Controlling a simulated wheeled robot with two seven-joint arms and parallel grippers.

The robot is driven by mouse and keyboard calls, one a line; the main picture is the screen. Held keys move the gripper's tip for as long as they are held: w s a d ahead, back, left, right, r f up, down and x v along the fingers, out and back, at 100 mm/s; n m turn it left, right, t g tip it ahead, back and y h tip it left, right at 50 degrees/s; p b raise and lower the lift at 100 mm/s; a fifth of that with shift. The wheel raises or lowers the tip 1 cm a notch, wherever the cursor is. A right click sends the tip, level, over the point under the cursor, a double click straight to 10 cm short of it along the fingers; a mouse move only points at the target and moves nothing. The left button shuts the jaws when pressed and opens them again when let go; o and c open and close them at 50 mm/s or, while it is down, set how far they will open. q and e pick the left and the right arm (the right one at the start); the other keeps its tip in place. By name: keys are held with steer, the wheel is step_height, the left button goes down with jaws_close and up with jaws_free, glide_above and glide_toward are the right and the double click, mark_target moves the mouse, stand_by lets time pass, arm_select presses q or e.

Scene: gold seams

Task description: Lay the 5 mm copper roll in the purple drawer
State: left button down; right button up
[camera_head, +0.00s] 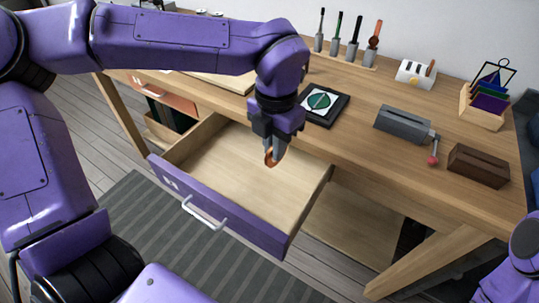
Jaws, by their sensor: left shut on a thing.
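The purple drawer (222,214) is pulled out from under the wooden bench, and the part of its inside that shows is bare light wood. My left gripper (271,158) hangs over the drawer's far part, pointing down. It is shut on a small copper-coloured roll (270,159), which shows at the fingertips. I cannot read a size on the roll, and its height above the drawer floor is hard to judge. My right gripper is out of view; only part of my right arm shows at the lower right edge.
The bench top (350,150) holds a framed green disc (319,101), a rack of upright tools (346,55), a grey metal block (403,123), a dark brown box (478,164) and a holder with coloured sheets (485,105). An orange drawer (165,96) is at the left. A striped mat (150,235) lies below.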

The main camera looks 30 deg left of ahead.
arm_select(q)
steer(key=shift+n, duration=0.6)
glide_toward(247, 162)
steer(key=shift+d+p, duration=0.1)
steer(key=shift+p, duration=0.25)
step_height(247, 162, down, 3)
steer(key=shift+f, duration=0.1)
steer(key=shift+w+f, duration=0.15)
steer(key=shift+f, duration=0.1)
